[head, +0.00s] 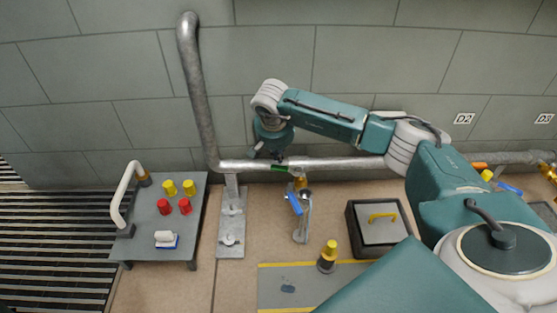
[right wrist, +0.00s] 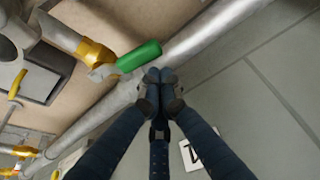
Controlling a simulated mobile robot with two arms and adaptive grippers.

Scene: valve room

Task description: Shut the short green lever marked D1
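The short green lever (head: 279,168) sits on the horizontal grey pipe, roughly along it, in the head view. In the right wrist view the green lever (right wrist: 139,56) extends from a brass valve body (right wrist: 92,52) and lies roughly in line with the pipe. My right gripper (right wrist: 160,75) has its dark fingertips together, with nothing seen between them. They are close beside the lever's free end; I cannot tell if they touch it. In the head view my right gripper (head: 277,156) hangs just above the lever. A white label (right wrist: 191,154) is partly hidden by a finger. My left gripper is out of view.
The grey pipe (head: 340,163) runs along the wall. Below it are a tap with a blue lever (head: 294,202), a yellow-topped post (head: 328,256) and a dark box (head: 379,229). A grey table (head: 142,240) stands left. Labels D2 (head: 464,118) and D3 (head: 543,118) are at right.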

